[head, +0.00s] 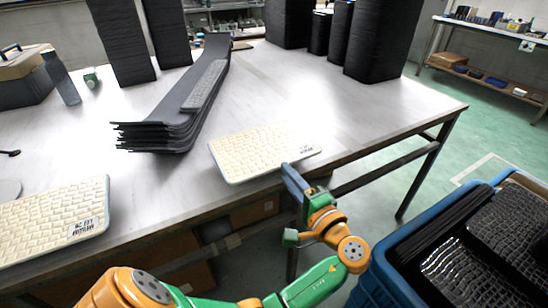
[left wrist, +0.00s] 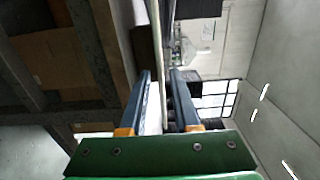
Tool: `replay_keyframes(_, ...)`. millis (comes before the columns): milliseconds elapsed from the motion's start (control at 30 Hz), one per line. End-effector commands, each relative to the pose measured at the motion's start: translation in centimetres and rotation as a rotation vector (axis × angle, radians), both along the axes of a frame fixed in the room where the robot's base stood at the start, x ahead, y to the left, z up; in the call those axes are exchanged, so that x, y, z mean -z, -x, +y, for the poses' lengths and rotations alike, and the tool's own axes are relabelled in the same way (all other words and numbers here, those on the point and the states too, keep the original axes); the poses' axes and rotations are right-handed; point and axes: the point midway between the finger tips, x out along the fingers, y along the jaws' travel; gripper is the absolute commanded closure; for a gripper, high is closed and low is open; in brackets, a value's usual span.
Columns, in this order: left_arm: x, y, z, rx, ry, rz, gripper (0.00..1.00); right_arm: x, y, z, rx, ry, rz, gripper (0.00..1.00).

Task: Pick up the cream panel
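A cream panel (head: 255,150) with a woven grid pattern and a small printed label lies flat on the table at its front edge. A second cream panel (head: 50,222), also labelled, lies at the lower left of the table, cut off by the picture. My left gripper (head: 292,180) is at the front edge of the middle panel. In the left wrist view the panel (left wrist: 158,50) shows edge-on as a thin strip between the two fingers (left wrist: 162,100). The fingers stand apart with gaps beside it, so they are open around the edge. My right gripper is not in view.
A stack of dark curved trays (head: 165,135) with a grey panel (head: 204,86) on it lies behind the cream panels. Tall black stacks (head: 385,40) stand at the back. A blue crate (head: 385,275) of dark panels is at the right. The table's right part is clear.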

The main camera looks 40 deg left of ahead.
Motion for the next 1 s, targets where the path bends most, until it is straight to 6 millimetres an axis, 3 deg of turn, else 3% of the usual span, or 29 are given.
replay_keyframes(300, -0.1, -1.6, 3.1, 0.012, -0.002, 0.0, 0.7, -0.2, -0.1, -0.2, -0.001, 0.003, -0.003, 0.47)
replay_keyframes(533, 0.0, -1.7, 3.3, 0.013, 0.0, 0.0, 0.7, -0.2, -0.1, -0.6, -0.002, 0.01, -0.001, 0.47)
replay_keyframes(767, 0.0, -1.7, 3.3, 0.013, 0.0, 0.0, 0.98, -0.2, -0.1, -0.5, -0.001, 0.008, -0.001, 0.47)
replay_keyframes(1000, 0.0, -1.7, 3.3, 0.013, 0.0, 0.0, 1.0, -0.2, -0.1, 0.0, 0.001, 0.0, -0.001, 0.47)
